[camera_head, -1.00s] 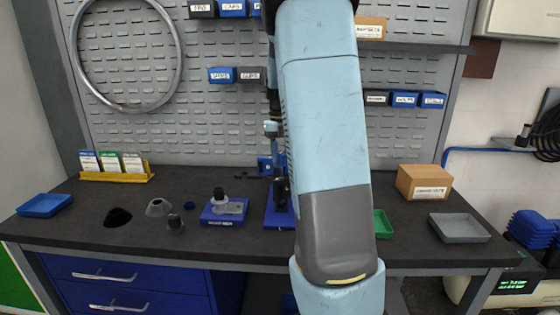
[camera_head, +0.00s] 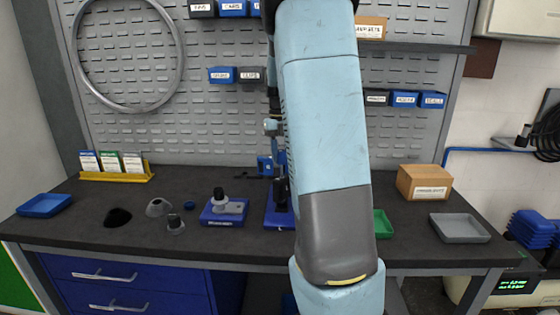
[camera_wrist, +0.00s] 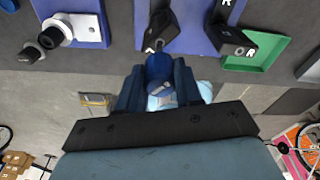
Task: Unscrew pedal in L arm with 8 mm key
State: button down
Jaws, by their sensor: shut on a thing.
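In the wrist view a black crank arm (camera_wrist: 160,26) stands on a blue plate, with a white mark too small to read surely. A second black arm (camera_wrist: 234,40) to its right bears an R. My gripper (camera_wrist: 158,88) is shut on a blue piece (camera_wrist: 158,66), apparently the key's handle, just in front of the first arm. The key's tip and any contact with the pedal are hidden. In the head view my arm covers most of the blue stand (camera_head: 277,220) and the gripper.
A green tray (camera_head: 383,223), a grey tray (camera_head: 459,228) and a cardboard box (camera_head: 424,182) are at right. The bench front is mostly clear.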

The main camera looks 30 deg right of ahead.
jog(key=shift+r, duration=0.1)
dwell(0.3)
jog(key=n, duration=0.7)
jog(key=shift+h, duration=0.4)
jog(key=n, duration=0.4)
jog(key=shift+a+n, duration=0.1)
jog(key=shift+n, duration=0.2)
jog(key=shift+s+n+t+h, duration=0.1)
jog(key=shift+n+t+h, duration=0.3)
jog(key=shift+n, duration=1.7)
jog(key=shift+f, duration=0.4)
